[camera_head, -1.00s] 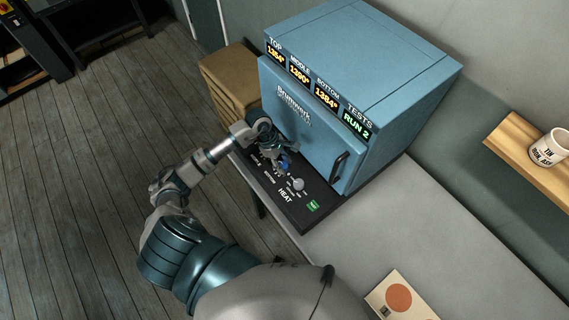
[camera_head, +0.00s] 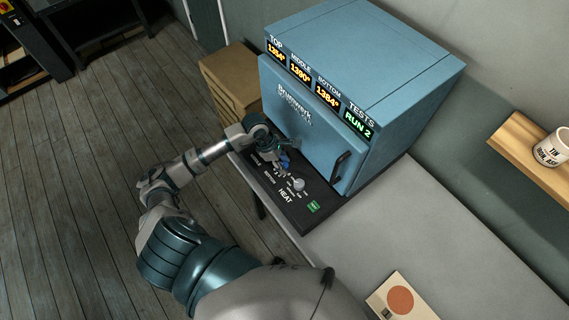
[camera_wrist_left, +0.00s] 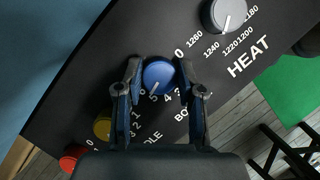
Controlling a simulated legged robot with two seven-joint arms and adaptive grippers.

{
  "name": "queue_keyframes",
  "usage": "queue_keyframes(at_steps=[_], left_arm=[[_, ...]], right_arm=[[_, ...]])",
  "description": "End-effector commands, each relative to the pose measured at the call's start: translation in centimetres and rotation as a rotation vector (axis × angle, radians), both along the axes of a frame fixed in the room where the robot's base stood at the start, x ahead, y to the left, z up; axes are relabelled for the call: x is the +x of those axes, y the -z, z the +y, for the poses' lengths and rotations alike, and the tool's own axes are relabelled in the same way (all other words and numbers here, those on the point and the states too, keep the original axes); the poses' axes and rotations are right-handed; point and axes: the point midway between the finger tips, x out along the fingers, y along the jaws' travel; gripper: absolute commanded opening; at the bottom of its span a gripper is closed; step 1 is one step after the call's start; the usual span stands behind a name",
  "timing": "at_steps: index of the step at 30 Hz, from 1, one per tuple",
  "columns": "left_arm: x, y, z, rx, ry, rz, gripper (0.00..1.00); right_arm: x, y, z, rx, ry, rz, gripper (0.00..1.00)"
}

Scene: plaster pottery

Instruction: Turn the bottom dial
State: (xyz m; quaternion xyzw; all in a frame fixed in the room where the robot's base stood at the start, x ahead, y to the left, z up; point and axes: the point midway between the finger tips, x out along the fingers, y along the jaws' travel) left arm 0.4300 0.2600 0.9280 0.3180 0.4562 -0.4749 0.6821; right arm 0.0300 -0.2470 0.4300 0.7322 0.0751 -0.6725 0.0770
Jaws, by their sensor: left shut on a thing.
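The blue dial (camera_wrist_left: 158,75) is on the black control panel (camera_wrist_left: 110,60) beside lettering that begins "BO", partly hidden. Its white pointer line is near the 5. My left gripper (camera_wrist_left: 158,82) has a finger on each side of the blue dial and is shut on it. In the head view my left gripper (camera_head: 280,164) is over the panel in front of the blue kiln (camera_head: 365,65); the dial there is mostly hidden. The kiln display (camera_head: 327,93) reads 1384° under BOTTOM. My right gripper does not show.
A grey HEAT dial (camera_wrist_left: 224,14), a yellow dial (camera_wrist_left: 103,127) and a red dial (camera_wrist_left: 72,160) flank the blue one. A green button (camera_head: 313,207) is at the panel's end. The grey table (camera_head: 415,235) is clear except for a card (camera_head: 400,300). A mug (camera_head: 552,147) stands on a shelf.

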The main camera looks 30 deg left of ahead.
Motion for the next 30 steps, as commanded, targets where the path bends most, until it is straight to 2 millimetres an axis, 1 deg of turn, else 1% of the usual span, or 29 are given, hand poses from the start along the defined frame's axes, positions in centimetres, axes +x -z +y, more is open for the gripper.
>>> queue_keyframes(at_steps=[1, 30], left_arm=[[-0.05, 0.25, 0.53, 0.014, -0.014, 0.005, 0.03], [-0.17, 0.29, 0.48, 0.016, -0.109, 0.006, 0.03]], right_arm=[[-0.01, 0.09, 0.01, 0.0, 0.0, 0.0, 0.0], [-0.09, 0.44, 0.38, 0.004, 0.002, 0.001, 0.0]])
